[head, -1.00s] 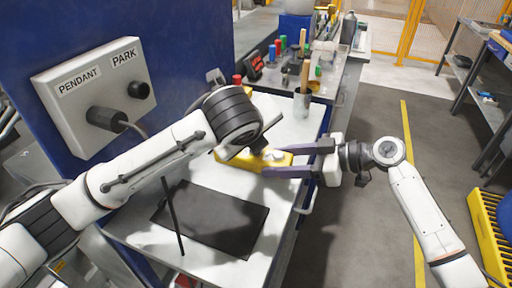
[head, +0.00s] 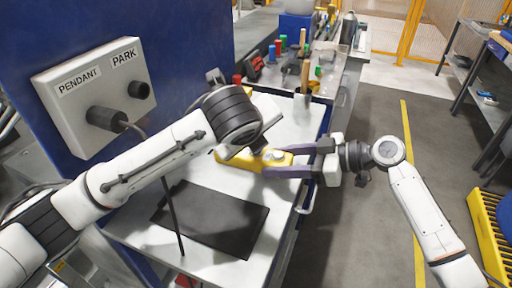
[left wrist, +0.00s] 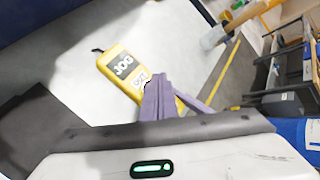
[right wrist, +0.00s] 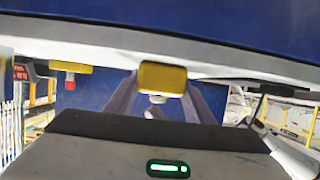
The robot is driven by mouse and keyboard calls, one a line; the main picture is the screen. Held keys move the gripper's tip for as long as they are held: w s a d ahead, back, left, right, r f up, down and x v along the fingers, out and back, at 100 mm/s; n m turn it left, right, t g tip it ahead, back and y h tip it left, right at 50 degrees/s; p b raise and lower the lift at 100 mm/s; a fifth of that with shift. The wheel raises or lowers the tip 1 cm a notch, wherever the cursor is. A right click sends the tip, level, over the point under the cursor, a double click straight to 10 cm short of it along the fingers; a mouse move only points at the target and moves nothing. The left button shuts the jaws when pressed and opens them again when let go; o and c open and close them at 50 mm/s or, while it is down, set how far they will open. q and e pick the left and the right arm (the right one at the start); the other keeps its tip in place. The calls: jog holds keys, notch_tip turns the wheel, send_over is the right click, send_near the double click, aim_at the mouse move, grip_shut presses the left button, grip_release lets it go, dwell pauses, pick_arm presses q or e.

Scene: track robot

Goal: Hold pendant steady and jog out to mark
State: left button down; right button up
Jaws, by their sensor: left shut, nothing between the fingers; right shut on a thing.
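The yellow pendant (head: 228,160) is held level above the white worktop in the head view. My right gripper (head: 292,165) is shut on its right end. In the right wrist view the pendant's yellow end (right wrist: 163,77) sits between the purple fingers. In the left wrist view the pendant (left wrist: 115,64) shows a dark label reading JOG. My left gripper (left wrist: 158,88) is shut and empty, its purple fingertips over the pendant's face; whether they touch it I cannot tell. In the head view my left forearm and wrist hide the left gripper's fingers and part of the pendant.
A grey box (head: 95,95) marked PENDANT and PARK is on the blue cabinet, with a cable plugged into it. A black mat (head: 205,220) lies on the worktop. Tools and a holder (head: 303,103) stand at the back.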

pick_arm(q)
jog(key=shift+f, duration=0.1)
dwell(0.7)
jog(key=shift+f, duration=0.35)
jog(key=shift+f, duration=0.55)
dwell(3.5)
jog(key=shift+r, duration=0.15)
dwell(0.7)
jog(key=shift+r, duration=0.85)
jog(key=shift+r, duration=2.5)
